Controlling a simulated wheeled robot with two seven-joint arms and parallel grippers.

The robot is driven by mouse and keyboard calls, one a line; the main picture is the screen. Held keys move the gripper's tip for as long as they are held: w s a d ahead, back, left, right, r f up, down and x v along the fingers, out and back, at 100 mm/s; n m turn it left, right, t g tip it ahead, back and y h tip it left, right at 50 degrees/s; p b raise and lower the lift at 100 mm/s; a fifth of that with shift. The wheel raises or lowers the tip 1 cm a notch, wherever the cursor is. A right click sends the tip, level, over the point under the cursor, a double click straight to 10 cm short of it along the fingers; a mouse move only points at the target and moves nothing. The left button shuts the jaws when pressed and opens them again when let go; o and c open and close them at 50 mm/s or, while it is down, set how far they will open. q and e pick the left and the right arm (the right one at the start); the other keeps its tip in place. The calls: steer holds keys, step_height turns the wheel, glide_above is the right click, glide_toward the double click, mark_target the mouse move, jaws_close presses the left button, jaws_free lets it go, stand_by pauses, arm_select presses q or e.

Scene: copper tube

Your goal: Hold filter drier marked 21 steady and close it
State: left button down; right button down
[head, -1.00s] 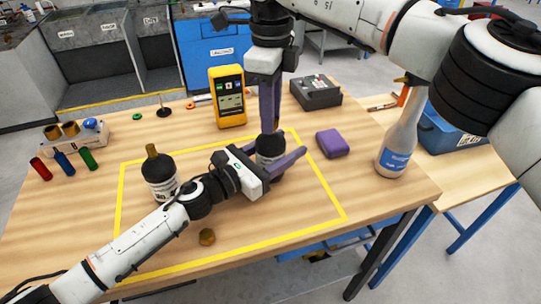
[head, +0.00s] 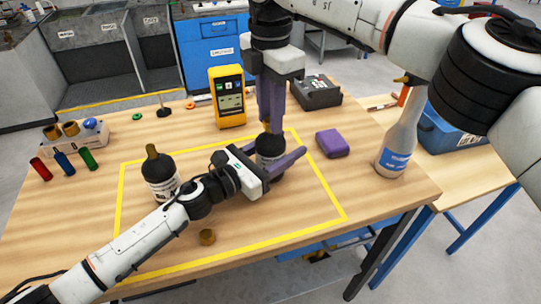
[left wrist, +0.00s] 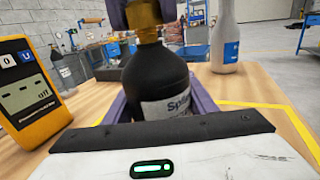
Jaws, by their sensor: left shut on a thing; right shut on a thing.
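A black filter drier (head: 268,146) with a white label stands upright inside the yellow outline; it also shows in the left wrist view (left wrist: 155,80). Its number cannot be read. My left gripper (head: 273,162) is shut around its body from the side. My right gripper (head: 270,122) points down from above, its purple fingers shut on the brass cap (left wrist: 145,14) at the drier's top. How tightly the cap is seated cannot be told. A second black drier (head: 160,182) with a brass top stands to the left.
A yellow meter (head: 228,97) stands behind the drier. A purple block (head: 332,143) and a white bottle (head: 397,140) are to the right. A black device (head: 316,92) lies at the back. Coloured cylinders (head: 64,163) lie at the left. The mat's front right area is clear.

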steer(key=m, duration=0.6)
steer(key=shift+m, duration=0.4)
steer(key=m, duration=0.4)
steer(key=c, duration=1.4)
jaws_free()
steer(key=shift+r, duration=0.1)
step_height(320, 180, up, 7)
steer(key=shift+r, duration=0.15)
arm_select(q)
steer(key=c, duration=0.7)
jaws_free()
